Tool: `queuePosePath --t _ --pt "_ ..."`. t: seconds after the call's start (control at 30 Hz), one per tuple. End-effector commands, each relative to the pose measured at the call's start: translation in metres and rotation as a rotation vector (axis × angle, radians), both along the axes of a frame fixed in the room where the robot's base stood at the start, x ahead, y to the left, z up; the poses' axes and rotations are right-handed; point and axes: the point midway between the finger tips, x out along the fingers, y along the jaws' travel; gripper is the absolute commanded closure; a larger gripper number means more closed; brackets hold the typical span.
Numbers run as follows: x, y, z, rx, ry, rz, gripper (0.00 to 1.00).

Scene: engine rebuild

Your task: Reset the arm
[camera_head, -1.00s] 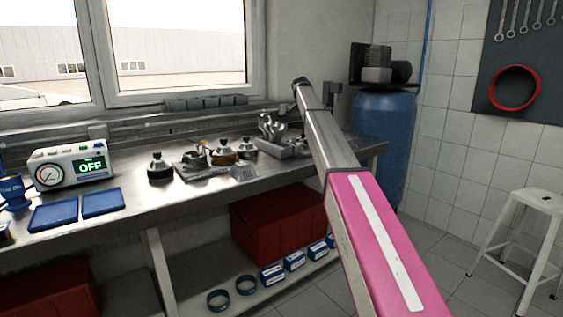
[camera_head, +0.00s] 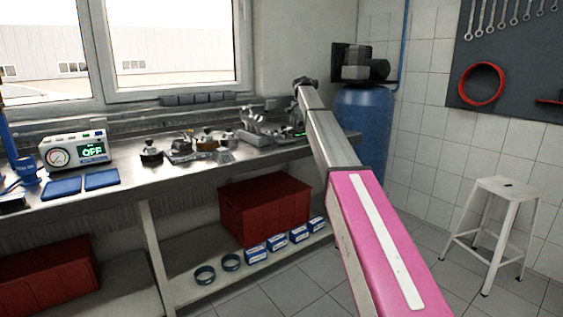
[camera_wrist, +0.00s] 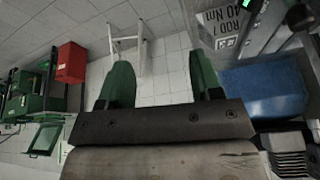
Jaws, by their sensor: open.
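My gripper (camera_wrist: 160,82) shows in the wrist view as two green fingers set wide apart, open, with nothing held between them. Beyond the fingers are the tiled wall or floor and a white stool (camera_wrist: 126,46). In the head view my pink and grey arm reaches up and away toward the right end of the workbench (camera_head: 120,192). My gripper's fingers cannot be made out in that view.
A gauge box (camera_head: 74,150) reading OFF, blue pads and several metal parts stand on the bench. A red crate (camera_head: 264,210) sits below. A blue tank (camera_head: 362,130) stands behind my arm. The white stool (camera_head: 505,187) is right, with clear floor around it.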

Motion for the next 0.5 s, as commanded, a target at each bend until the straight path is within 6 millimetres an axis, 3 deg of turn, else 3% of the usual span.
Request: queuePosePath --t 0.27,0.5 --pt "-0.025 -0.005 -0.045 0.005 0.033 0.067 0.41" --pt "-0.061 -0.01 -0.103 0.014 0.079 0.163 0.41"
